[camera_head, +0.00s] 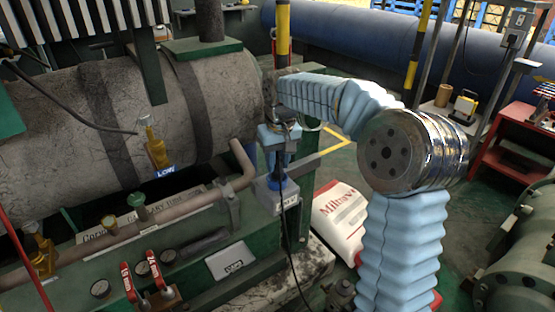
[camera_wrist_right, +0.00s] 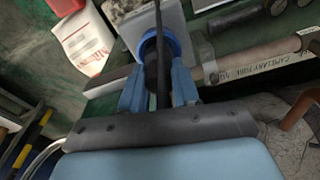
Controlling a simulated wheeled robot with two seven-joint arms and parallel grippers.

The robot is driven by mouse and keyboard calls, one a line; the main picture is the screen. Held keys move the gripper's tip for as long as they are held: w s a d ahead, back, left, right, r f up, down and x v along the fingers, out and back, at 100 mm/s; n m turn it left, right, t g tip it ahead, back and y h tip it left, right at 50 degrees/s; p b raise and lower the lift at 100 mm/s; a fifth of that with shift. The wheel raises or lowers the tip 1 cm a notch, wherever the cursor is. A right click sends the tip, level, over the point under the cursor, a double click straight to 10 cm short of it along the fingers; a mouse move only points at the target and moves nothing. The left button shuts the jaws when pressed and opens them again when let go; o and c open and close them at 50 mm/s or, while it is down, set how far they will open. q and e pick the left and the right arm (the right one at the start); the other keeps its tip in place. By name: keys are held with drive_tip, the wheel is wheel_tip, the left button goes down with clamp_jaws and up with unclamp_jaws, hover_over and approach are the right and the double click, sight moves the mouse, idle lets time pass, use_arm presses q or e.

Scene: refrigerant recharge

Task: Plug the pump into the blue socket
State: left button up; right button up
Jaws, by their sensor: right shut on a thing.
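My right gripper (camera_head: 277,158) reaches over from the right and points down at the blue socket (camera_head: 278,182), which sits on a grey box (camera_head: 277,199). In the right wrist view the two blue fingers (camera_wrist_right: 158,88) are shut on the dark plug (camera_wrist_right: 151,75), with a black cable (camera_wrist_right: 158,30) passing by it. The blue ring of the socket (camera_wrist_right: 171,42) is right behind the fingertips. The plug lines up with the ring, but I cannot tell how deep it sits. My left gripper is out of view. I cannot make out the pump.
A large grey tank (camera_head: 100,105) and a copper-coloured pipe (camera_head: 190,201) lie left of the socket. Red-handled valves (camera_head: 155,270) stand at the front. A white sack (camera_head: 340,212) lies on the floor to the right. The black cable (camera_head: 291,255) hangs down in front of the box.

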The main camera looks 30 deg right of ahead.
drive_tip(key=shift+f+b, duration=0.7)
drive_tip(key=shift+f, duration=0.5)
drive_tip(key=o, duration=1)
